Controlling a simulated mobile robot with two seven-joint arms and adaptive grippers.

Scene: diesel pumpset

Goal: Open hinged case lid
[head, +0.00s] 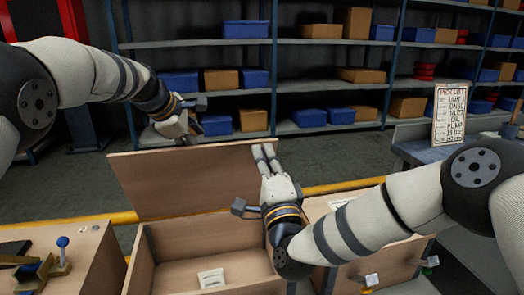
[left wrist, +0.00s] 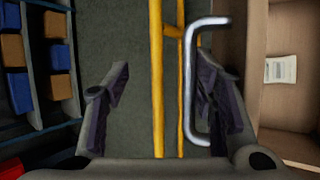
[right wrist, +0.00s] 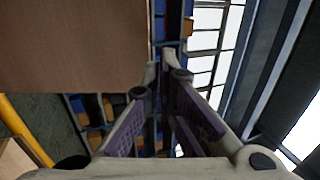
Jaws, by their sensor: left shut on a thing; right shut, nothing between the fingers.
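The wooden case (head: 205,250) stands open at the front. Its lid (head: 190,180) stands raised, close to upright, along the far side. My left gripper (head: 188,130) is at the lid's top edge. My right gripper (head: 264,155) is shut and empty beside the lid's right end. In the right wrist view the lid (right wrist: 75,45) fills the upper left, beside the fingers (right wrist: 164,75).
A paper label (head: 211,278) lies inside the case. Another wooden box (head: 345,205) stands to the right, partly behind my right arm. A bench with a blue-knobbed lever (head: 62,255) is at left. A yellow rail and shelves with bins (head: 245,29) are behind.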

